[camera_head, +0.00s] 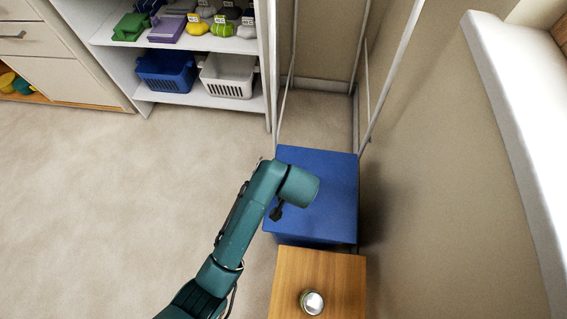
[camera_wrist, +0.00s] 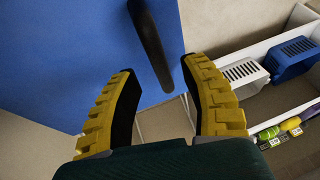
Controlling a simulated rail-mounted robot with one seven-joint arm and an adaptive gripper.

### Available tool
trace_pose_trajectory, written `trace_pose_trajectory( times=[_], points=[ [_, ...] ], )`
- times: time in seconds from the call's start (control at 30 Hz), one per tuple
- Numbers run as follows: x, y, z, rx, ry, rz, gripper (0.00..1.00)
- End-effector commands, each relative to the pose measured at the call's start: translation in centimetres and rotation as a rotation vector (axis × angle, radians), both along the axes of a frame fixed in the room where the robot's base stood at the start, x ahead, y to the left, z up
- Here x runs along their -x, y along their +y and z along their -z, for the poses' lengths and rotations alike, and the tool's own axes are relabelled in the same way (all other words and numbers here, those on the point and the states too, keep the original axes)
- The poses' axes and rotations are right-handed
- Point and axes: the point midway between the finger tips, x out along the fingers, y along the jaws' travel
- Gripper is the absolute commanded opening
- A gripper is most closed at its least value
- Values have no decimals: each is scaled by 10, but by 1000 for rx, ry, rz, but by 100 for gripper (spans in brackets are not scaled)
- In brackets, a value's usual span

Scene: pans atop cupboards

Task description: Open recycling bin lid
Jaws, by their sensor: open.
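The blue recycling bin (camera_head: 325,215) stands by the wall, its flat top below my arm. In the wrist view its blue lid (camera_wrist: 70,50) fills the upper left, with a black bar handle (camera_wrist: 148,38) on it. My gripper (camera_wrist: 160,68) is open, its two yellow ridged fingers apart. The near end of the handle shows between the fingertips; neither finger visibly touches it, and I cannot tell the depth between them. In the head view my wrist hides part of the bin, and the fingers cannot be made out.
A wooden cabinet top (camera_head: 290,275) with a small round metal-lidded item (camera_head: 312,301) stands next to the bin. A thin white frame rises behind the bin. A white shelf (camera_head: 190,100) holds a blue basket (camera_head: 166,72) and a white basket (camera_head: 228,76). Carpet at left is clear.

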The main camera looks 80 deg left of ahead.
Motion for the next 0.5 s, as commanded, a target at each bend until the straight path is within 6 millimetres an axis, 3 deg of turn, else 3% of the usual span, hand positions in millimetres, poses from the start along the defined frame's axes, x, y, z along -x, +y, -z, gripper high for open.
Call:
trace_pose_trajectory(
  times=[0.03, 0.17, 0.5],
  points=[
    [0, 4, 12, 0, 0, -1, 45],
    [0, 10, 24, 0, 0, 1, 45],
    [0, 12, 25, -1, 0, 1, 43]
  ],
)
